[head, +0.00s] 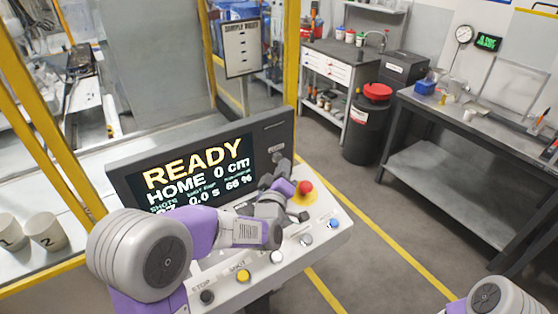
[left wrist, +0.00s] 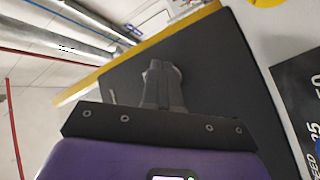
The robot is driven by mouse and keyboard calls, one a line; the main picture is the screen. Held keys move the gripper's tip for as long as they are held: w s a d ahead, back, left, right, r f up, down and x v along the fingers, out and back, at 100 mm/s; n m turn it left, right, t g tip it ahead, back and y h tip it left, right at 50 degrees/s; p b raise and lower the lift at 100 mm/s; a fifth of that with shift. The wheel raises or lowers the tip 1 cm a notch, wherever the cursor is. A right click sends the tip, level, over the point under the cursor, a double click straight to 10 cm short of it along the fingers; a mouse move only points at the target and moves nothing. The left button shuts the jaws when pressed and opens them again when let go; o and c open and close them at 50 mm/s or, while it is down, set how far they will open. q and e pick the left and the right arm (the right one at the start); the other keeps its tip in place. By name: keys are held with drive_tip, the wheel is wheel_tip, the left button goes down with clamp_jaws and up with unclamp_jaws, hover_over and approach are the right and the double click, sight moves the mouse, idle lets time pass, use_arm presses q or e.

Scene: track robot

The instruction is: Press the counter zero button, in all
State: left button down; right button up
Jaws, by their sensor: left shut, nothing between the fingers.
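The control panel (head: 215,272) carries a row of buttons along its front edge. They are a black one (head: 207,297), a yellow one (head: 243,276), a white one (head: 277,258), a grey one (head: 306,240) and a blue one (head: 333,224). I cannot read which is counter zero. The display (head: 195,172) behind them reads READY, HOME, 0 cm, 0.0 s. My left gripper (head: 279,160) is over the display housing's right end, away from the button row. In the left wrist view its fingers (left wrist: 163,85) are shut and empty before a dark surface. My right gripper is out of view.
A red mushroom button (head: 305,188) on a yellow base is close to my left wrist. Two numbered white cups (head: 44,232) stand at the left. Yellow frame posts (head: 291,60) rise behind the panel. A workbench (head: 480,120) stands at the right, with clear floor before it.

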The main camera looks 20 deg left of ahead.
use_arm(q)
drive_tip(key=shift+w+a+b, duration=0.3)
drive_tip(key=shift+a+b, duration=0.05)
drive_tip(key=shift+a, duration=0.05)
idle(0.7)
idle(0.3)
drive_tip(key=shift+s+d, duration=0.6)
drive_tip(key=shift+d, duration=0.1)
drive_tip(key=shift+s+d+b, duration=0.3)
drive_tip(key=shift+s+d, duration=0.5)
drive_tip(key=shift+d, duration=0.2)
drive_tip(key=shift+s+d+b, duration=0.3)
drive_tip(key=shift+s+d, duration=0.45)
drive_tip(key=shift+d, duration=0.25)
